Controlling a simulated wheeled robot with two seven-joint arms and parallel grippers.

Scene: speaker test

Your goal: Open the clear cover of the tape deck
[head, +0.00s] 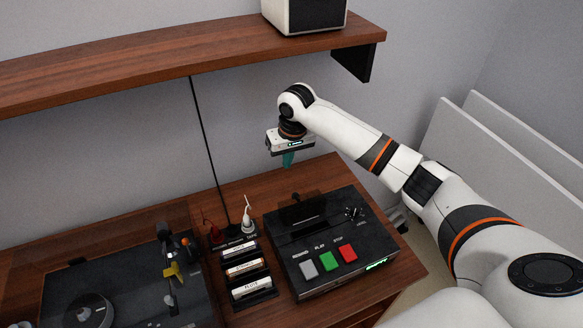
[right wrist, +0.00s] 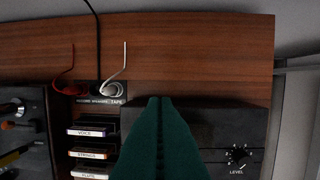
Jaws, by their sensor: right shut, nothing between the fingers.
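The tape deck (head: 372,228) is a black box on the wooden tabletop, with grey, green and red buttons (head: 328,261) along its front and a level knob at the right. In the right wrist view the deck (right wrist: 215,122) is partly hidden behind my fingers. My right gripper (head: 288,162) is above and behind the deck's back edge, pointing down, apart from it. Its green fingers (right wrist: 160,102) are shut with nothing between them. My left gripper is not in view.
A turntable (head: 125,285) is further left. A wooden shelf (head: 180,62) with a white speaker (head: 284,17) hangs above.

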